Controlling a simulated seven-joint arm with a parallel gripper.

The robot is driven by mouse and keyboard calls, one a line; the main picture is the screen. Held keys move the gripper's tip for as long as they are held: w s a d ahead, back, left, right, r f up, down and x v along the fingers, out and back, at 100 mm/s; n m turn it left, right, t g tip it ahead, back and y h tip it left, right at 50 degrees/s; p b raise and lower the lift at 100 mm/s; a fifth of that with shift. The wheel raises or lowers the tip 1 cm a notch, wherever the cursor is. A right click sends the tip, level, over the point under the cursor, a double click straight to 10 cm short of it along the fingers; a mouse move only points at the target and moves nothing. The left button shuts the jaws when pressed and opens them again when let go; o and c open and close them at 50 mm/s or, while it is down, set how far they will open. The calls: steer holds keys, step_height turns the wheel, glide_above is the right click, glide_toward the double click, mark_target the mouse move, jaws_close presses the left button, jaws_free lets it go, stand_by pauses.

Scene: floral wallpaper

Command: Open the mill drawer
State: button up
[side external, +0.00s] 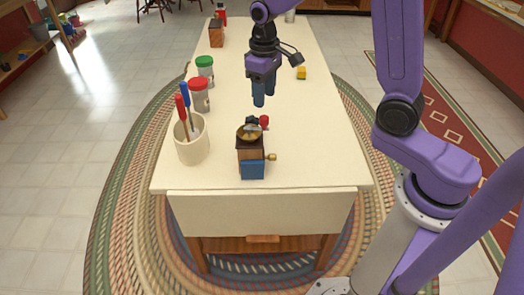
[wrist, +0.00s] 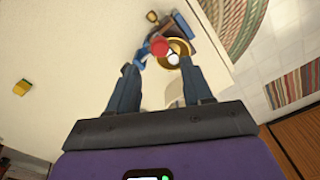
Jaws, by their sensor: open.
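The mill (side external: 250,146) stands near the front edge of the cream table. It has a dark wooden body, a brass top and a blue drawer front (side external: 252,169) at its base with a brass knob (side external: 271,157) to the right. A red knob (side external: 264,121) sits at its top. In the wrist view the red knob (wrist: 158,46) and brass bowl (wrist: 177,52) show ahead of the fingers. My gripper (side external: 263,102) is open and empty, above the table and behind the mill in the side view; its fingers also show in the wrist view (wrist: 160,72).
A cream crock (side external: 191,146) with red and blue handled tools stands left of the mill. Red-lidded (side external: 199,94) and green-lidded (side external: 205,70) jars stand behind it. A small yellow block (side external: 301,73) lies at the right. The table's right side near the mill is clear.

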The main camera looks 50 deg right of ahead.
steer(key=s+d+r+n+t+y, duration=0.1)
steer(key=s+d+n+t+y, duration=0.4)
steer(key=n, duration=0.7)
steer(key=s+d+r+n+y, duration=0.2)
steer(key=d+n+y, duration=0.2)
steer(key=d+n, duration=0.55)
steer(key=s+d+r+n+t+y, duration=0.1)
steer(key=s+d+n+t+y, duration=0.25)
steer(key=n, duration=1.05)
steer(key=shift+g+y, duration=0.25)
steer(key=shift+g, duration=0.4)
step_height(320, 180, down, 23)
steer(key=shift+s+r, duration=0.1)
steer(key=shift+a+f, duration=0.15)
steer(key=shift+f, duration=0.25)
steer(key=x, duration=1.7)
